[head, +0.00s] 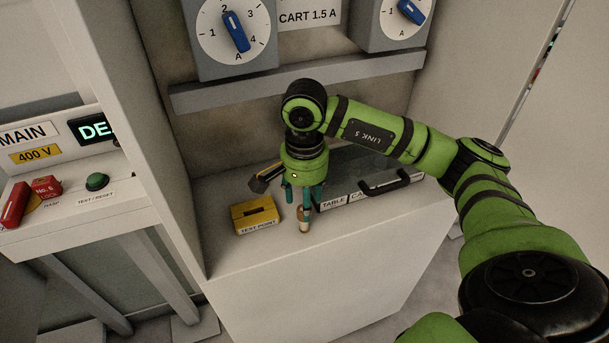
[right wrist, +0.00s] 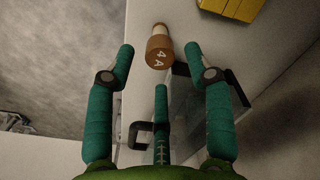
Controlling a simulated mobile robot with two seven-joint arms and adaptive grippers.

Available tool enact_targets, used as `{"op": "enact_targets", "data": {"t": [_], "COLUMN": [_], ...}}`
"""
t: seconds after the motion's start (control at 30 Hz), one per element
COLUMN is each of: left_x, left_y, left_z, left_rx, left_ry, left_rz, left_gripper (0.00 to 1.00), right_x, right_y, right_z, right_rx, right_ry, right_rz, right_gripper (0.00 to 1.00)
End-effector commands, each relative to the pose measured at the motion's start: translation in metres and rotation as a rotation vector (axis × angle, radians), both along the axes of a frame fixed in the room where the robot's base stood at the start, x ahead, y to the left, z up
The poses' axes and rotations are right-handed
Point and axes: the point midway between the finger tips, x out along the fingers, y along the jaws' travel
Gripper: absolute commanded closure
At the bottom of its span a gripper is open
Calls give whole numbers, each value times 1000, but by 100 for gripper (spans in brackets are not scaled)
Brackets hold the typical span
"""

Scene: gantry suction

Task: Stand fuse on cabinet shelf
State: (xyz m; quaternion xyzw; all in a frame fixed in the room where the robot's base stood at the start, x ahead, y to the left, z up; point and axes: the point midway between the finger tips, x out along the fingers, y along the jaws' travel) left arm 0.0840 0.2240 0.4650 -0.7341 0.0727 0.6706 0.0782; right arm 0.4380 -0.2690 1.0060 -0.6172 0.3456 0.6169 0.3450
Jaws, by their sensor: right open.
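A small fuse with a brown cap marked "4 A" (right wrist: 159,52) and a pale body shows in the right wrist view, between and beyond the tips of my green fingers. In the head view the fuse (head: 304,226) is upright at the white cabinet top (head: 262,252), towards its front. My right gripper (head: 300,205) points down over it, open, with its fingers around or just above the fuse; contact cannot be told. My left gripper is not in view.
A yellow "TEST POINT" block (head: 255,217) stands left of the gripper. A dark-handled tool (head: 262,180) lies behind it. A clear case with a black handle (head: 392,184) lies to the right. A grey ledge (head: 215,96) runs below the dials (head: 233,32).

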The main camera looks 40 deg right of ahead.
Motion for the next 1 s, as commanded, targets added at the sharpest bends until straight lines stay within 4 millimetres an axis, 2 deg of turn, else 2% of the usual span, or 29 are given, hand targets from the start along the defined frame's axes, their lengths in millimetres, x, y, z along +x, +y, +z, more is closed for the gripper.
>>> {"op": "enact_targets", "data": {"t": [0.03,0.2,0.4,0.6,1.0], "left_x": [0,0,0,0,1], "left_y": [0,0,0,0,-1], "left_z": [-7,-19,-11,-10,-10], "left_rx": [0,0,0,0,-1], "left_ry": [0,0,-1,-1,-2], "left_rz": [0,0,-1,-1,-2], "left_gripper": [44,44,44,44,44], "right_x": [2,1,1,0,0], "right_y": [0,0,0,0,4], "right_z": [10,51,83,95,94], "right_rx": [1,1,-1,0,13], "right_ry": [-10,-9,-4,-1,1], "right_rz": [0,0,0,-2,1], "right_gripper": [47,47,47,47,47]}}
